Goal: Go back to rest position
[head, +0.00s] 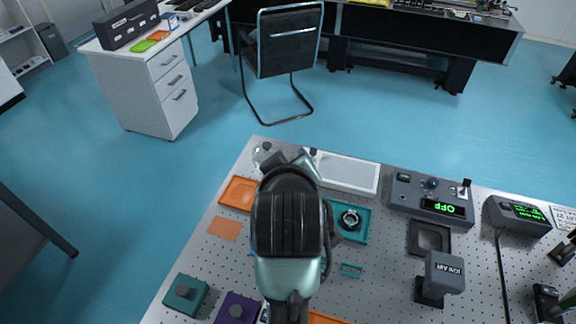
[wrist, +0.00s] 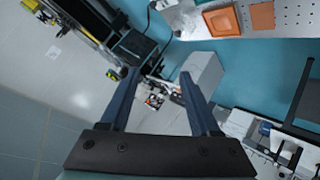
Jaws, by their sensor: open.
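My gripper (wrist: 158,92) shows in the wrist view with its two dark fingers spread apart and nothing between them. In the head view my arm rises over the optical table (head: 385,290) and hides part of it; the fingers cannot be made out there. In the wrist view the gripper points away from the tabletop, out towards the room, with floor and furniture beyond the fingers.
The perforated table holds an orange tray (head: 238,193), a teal tray (head: 362,236), a white tray (head: 345,172), a controller reading OFF (head: 431,195), and an ION AIR device (head: 444,272). A white drawer cabinet (head: 150,95) and a chair (head: 285,45) stand beyond. Blue floor lies between.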

